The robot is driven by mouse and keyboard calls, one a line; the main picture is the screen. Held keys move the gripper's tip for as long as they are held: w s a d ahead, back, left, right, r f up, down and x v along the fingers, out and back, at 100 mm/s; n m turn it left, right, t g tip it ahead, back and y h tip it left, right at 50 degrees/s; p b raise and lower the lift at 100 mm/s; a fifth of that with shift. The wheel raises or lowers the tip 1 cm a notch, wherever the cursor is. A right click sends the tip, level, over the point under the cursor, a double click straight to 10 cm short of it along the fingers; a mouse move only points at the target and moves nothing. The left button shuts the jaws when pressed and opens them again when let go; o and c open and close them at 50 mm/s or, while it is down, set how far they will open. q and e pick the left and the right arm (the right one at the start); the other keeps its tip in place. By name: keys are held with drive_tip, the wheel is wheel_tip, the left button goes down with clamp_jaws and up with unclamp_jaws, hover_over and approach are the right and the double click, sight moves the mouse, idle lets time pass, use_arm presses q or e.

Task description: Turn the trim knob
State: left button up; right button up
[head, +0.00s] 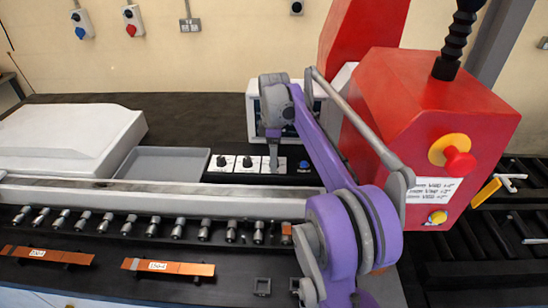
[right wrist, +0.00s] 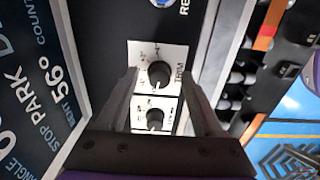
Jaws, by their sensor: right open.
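The trim knob (right wrist: 158,74) is a black round knob with a white pointer on a white scale plate marked TRIM, in the right wrist view. In the head view its plate (head: 281,167) is the rightmost of three, and my gripper hides the knob. My right gripper (right wrist: 160,78) is open, pointing down at the plate, with one finger on each side of the knob in the picture. I cannot tell whether the fingers touch it. In the head view the right gripper (head: 273,150) stands over this plate. My left gripper is not in view.
Two more knobs (head: 247,161) (head: 221,161) sit to the left, and a blue button (head: 304,164) to the right. A red machine head (head: 420,130) rises at the right. A grey tray (head: 165,163) lies left.

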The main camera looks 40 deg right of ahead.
clamp_jaws()
idle(0.3)
